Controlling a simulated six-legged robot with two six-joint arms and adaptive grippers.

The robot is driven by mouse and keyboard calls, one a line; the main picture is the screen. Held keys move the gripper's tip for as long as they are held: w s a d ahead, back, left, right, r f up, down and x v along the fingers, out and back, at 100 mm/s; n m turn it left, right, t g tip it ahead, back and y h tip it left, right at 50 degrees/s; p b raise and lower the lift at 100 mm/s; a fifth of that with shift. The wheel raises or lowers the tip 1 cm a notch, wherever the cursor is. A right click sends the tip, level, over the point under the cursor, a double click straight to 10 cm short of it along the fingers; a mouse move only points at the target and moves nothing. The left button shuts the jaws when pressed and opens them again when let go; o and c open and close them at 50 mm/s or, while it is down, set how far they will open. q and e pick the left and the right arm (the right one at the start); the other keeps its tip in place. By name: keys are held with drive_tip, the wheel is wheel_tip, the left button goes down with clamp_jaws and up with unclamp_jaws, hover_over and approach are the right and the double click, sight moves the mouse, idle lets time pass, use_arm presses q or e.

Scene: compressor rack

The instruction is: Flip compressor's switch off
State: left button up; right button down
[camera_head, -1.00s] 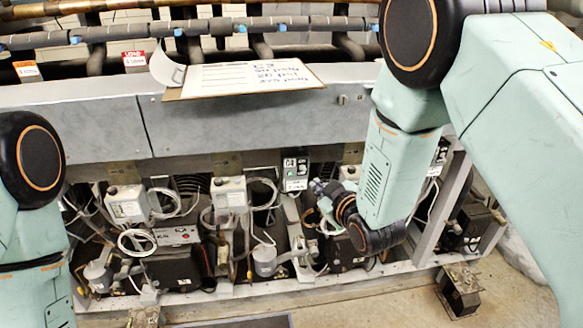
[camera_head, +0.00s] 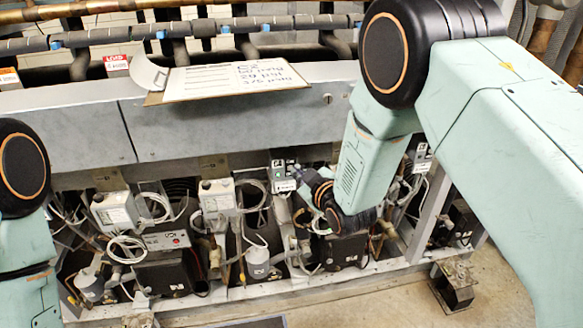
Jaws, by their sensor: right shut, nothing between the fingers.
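A small grey switch box (camera_head: 281,181) with a dark upper part and pale labels is fixed under the rack's front panel, near the middle of the view. My right arm comes in from the right, and its gripper (camera_head: 297,173) is at the right edge of this box. The gripper is shut and empty. Its tips are small and partly hidden by the wrist, so I cannot tell whether they touch the switch. A dark compressor (camera_head: 347,248) sits below my right wrist. My left arm shows at the left edge, but its gripper is not in view.
The grey front panel (camera_head: 230,120) runs above the units, with a clipboard (camera_head: 222,82) on its top edge. White control boxes (camera_head: 217,196) and loose cables hang to the left. A metal post (camera_head: 430,215) stands right of my wrist. Bare floor lies in front.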

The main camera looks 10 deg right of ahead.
sight(285, 162)
drive_tip(key=x, duration=0.3)
drive_tip(key=shift+w+a, duration=0.15)
drive_tip(key=shift+a, duration=0.3)
drive_tip(key=shift+w+d+f, duration=0.15)
drive_tip(key=shift+w+f, duration=0.1)
drive_tip(key=shift+w, duration=0.6)
drive_tip(key=shift+a, duration=0.25)
drive_tip(key=shift+d, duration=0.15)
